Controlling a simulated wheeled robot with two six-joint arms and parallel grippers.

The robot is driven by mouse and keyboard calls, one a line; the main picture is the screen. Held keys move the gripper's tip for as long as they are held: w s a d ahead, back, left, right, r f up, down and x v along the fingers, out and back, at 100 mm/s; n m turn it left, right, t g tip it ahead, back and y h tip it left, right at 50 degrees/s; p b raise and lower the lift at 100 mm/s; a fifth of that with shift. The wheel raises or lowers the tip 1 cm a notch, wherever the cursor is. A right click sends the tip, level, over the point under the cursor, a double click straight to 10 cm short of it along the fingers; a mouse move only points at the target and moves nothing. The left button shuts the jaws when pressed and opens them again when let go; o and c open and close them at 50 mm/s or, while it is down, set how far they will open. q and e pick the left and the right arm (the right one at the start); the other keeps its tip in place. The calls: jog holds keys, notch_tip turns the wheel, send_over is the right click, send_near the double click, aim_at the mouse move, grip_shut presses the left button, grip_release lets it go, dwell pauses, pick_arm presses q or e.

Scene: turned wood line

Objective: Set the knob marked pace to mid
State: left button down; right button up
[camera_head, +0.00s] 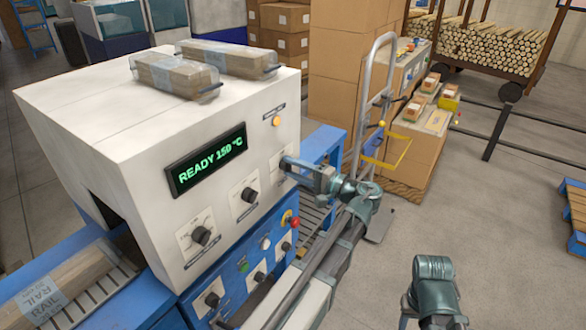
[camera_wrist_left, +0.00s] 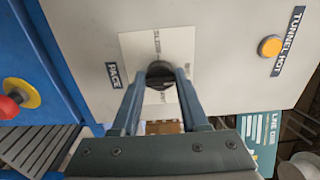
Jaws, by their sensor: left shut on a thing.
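The pace knob is a round black knob (camera_wrist_left: 160,69) on a white square dial plate (camera_wrist_left: 134,46), with a dark label reading PACE (camera_wrist_left: 115,75) beside it in the left wrist view. My left gripper (camera_wrist_left: 160,80) is shut on this knob, one finger on each side. In the head view my left gripper (camera_head: 291,163) reaches the right part of the machine's front panel and covers the knob. Dial lettering shows beyond the knob; part of it is hidden by the fingers, and I cannot read where the pointer stands.
The white machine has a green READY 150 °C display (camera_head: 206,161), two more black knobs (camera_head: 249,195) (camera_head: 200,235) and an orange lamp (camera_head: 276,121). A red button (camera_head: 294,222) sits on the blue lower panel. Wrapped packs (camera_head: 176,76) lie on top. Open floor is at right.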

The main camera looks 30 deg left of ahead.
pick_arm(q)
jog(key=shift+c, duration=2.1)
grip_release()
jog(key=shift+d, duration=0.15)
jog(key=s+d, duration=0.1)
jog(key=d, duration=1.2)
jog(key=shift+d, duration=0.3)
jog(key=shift+s+a+f, duration=0.1)
